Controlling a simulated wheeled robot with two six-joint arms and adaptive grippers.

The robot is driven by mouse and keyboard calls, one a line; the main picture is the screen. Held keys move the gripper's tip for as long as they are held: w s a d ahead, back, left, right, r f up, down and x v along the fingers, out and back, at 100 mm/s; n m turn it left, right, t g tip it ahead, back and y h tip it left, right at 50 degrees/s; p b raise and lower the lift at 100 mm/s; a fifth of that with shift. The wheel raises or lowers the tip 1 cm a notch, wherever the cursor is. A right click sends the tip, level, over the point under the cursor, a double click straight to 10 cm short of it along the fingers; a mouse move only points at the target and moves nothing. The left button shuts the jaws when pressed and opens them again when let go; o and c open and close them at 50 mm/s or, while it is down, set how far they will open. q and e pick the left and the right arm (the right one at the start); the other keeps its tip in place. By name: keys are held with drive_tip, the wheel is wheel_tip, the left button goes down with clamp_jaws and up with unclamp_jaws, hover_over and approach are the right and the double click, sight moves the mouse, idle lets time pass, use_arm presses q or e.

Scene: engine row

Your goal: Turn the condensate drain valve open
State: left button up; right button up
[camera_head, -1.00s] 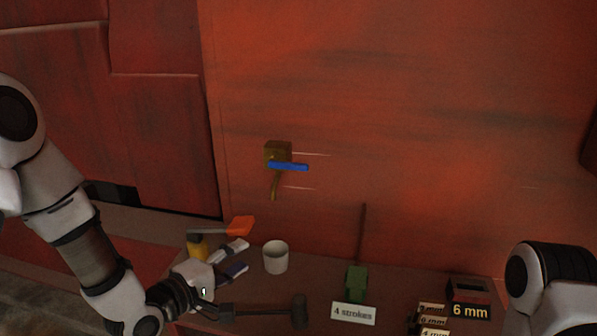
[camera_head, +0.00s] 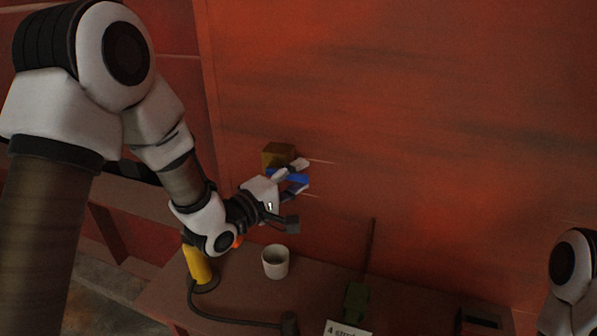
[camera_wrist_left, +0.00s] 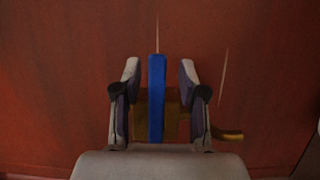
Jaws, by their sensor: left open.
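The condensate drain valve is a brass block (camera_head: 278,153) on the red wall with a blue lever handle (camera_head: 291,177). My left gripper (camera_head: 299,177) is at the handle, with its fingers open. In the left wrist view, the blue handle (camera_wrist_left: 156,97) lies lengthwise between the two open fingers, with a gap on each side. The brass body (camera_wrist_left: 172,112) is behind it, and its bent spout (camera_wrist_left: 228,134) sticks out to the right. In the head view, my gripper hides the spout. My right gripper is out of view; only part of that arm shows at the lower right.
A bench below the wall holds a white cup (camera_head: 275,262), a yellow cylinder (camera_head: 198,262) with a dark hose-like piece, a green object (camera_head: 355,300) with a thin rod, and a white sign (camera_head: 347,328). The wall right of the valve is clear.

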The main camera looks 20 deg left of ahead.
use_arm(q)
drive_tip(key=shift+w, duration=0.15)
drive_tip(key=shift+s+a+r, duration=0.2)
drive_tip(key=shift+s+a, duration=0.1)
drive_tip(key=shift+s, duration=0.15)
drive_tip(key=c, duration=0.6)
drive_tip(key=shift+d, duration=0.1)
clamp_jaws()
